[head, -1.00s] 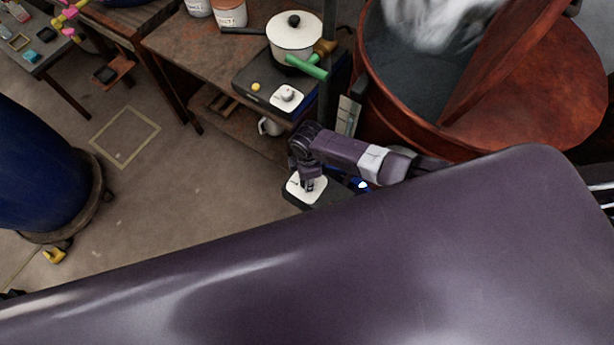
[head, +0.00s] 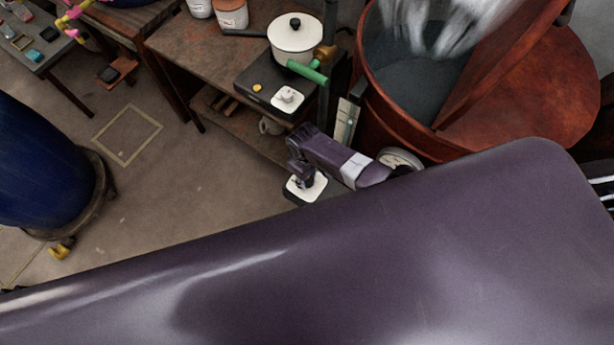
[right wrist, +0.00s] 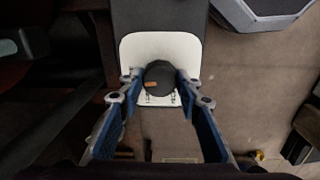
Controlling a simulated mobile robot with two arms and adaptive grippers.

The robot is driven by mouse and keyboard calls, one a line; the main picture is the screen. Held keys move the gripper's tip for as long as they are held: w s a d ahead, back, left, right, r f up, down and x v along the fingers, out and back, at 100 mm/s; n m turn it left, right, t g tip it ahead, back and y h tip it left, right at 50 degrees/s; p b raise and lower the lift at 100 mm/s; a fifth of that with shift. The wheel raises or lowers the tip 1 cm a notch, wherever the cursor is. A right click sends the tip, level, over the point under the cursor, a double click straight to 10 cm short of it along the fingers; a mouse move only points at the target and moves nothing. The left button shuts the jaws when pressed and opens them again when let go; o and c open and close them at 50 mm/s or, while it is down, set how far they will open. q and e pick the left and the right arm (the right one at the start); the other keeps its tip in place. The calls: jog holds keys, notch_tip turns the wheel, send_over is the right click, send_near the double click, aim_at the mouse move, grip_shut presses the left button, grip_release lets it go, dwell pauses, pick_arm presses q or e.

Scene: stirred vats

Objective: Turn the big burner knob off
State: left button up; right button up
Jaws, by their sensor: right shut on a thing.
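The big burner knob (right wrist: 161,77) is a round black knob with a small orange mark, in front of a white plate (right wrist: 127,52) in the right wrist view. My right gripper (right wrist: 158,85) is shut on it, one blue-lined finger on each side. In the head view the white plate (head: 317,189) shows low beside the large red vat (head: 378,103). My right gripper (head: 303,182) points down over that plate and hides the knob there. My left gripper is not in view.
A smaller dark burner (head: 262,72) with its own pale knob (head: 288,95) and a lidded white pot (head: 293,41) stands on the bench (head: 190,45). A post (head: 327,75) rises between bench and vat.

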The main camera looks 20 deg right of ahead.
jog(key=shift+m, duration=0.7)
jog(key=o, duration=1.2)
jog(key=shift+c, duration=0.2)
jog(key=shift+r, duration=0.15)
notch_tip(320, 180, up, 12)
jog(key=shift+a, duration=0.2)
jog(key=shift+s, duration=0.1)
